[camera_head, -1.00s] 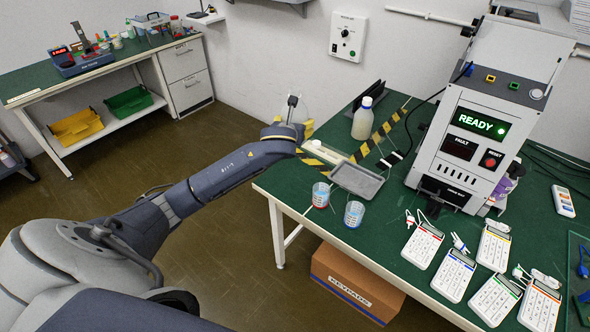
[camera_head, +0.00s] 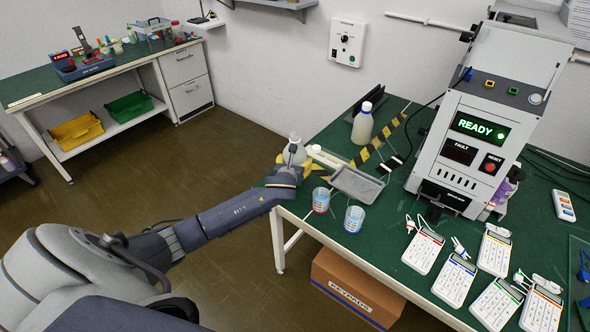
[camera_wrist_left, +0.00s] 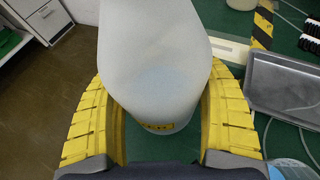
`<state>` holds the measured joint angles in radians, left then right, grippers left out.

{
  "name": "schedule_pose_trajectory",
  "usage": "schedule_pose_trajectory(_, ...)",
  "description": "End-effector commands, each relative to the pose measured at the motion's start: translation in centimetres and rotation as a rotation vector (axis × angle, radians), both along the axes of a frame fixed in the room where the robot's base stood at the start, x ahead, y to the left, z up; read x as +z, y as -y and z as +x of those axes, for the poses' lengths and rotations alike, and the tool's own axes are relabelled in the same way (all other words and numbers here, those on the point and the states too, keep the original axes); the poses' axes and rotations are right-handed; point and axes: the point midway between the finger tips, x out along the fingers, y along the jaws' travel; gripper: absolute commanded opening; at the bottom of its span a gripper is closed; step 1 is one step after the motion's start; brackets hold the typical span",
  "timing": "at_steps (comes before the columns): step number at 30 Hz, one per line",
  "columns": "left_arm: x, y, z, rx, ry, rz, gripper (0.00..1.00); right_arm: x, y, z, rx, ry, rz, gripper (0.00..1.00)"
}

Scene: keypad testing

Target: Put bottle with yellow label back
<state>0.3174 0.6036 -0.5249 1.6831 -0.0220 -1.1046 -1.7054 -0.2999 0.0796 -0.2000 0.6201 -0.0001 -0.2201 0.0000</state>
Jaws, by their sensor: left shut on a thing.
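My left gripper (camera_head: 292,166) is at the left edge of the green table, its yellow fingers around a pale bottle (camera_head: 294,151). In the left wrist view the gripper (camera_wrist_left: 160,125) is shut on this whitish bottle (camera_wrist_left: 155,60), with one curved yellow finger on each side. A small yellow label (camera_wrist_left: 156,126) with dark marks shows low on the bottle. I cannot tell whether its base touches the table. My right gripper is not in view.
Another capped bottle (camera_head: 363,124) stands behind, near yellow-black tape (camera_head: 385,130). A grey tray (camera_head: 357,184) and two cups, red-based (camera_head: 321,200) and blue-based (camera_head: 354,218), are close to the gripper. A testing machine (camera_head: 478,115) and several keypads (camera_head: 455,279) are on the right.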

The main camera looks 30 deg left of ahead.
Motion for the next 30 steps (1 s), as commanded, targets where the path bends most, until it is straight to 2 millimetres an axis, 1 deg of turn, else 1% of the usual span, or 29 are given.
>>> schedule_pose_trajectory(1, -0.8, 0.0, 0.0, 0.001, -0.002, 0.001, 0.29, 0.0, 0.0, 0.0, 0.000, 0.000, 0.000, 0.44)
schedule_pose_trajectory(3, -1.6, 0.0, 0.0, 0.002, -0.001, 0.000, 0.29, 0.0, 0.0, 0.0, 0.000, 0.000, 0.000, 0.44)
schedule_pose_trajectory(7, -2.7, 0.0, 0.0, 0.001, 0.000, -0.001, 0.29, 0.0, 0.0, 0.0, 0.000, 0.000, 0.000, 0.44)
schedule_pose_trajectory(10, -3.1, 0.0, 0.0, 0.001, 0.000, -0.001, 0.29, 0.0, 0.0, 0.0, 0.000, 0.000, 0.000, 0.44)
schedule_pose_trajectory(23, -3.4, 0.0, 0.0, 0.000, 0.001, 0.000, 0.29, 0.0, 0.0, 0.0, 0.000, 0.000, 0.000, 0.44)
schedule_pose_trajectory(24, -3.4, 0.0, 0.0, 0.000, -0.001, 0.000, 0.78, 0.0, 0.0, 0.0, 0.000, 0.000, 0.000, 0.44)
schedule_pose_trajectory(29, -3.4, 0.0, 0.0, 0.000, -0.001, 0.000, 0.97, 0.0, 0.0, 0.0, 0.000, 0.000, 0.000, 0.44)
schedule_pose_trajectory(30, -3.4, 0.0, 0.0, 0.000, -0.001, 0.000, 0.99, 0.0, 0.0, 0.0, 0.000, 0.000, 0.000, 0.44)
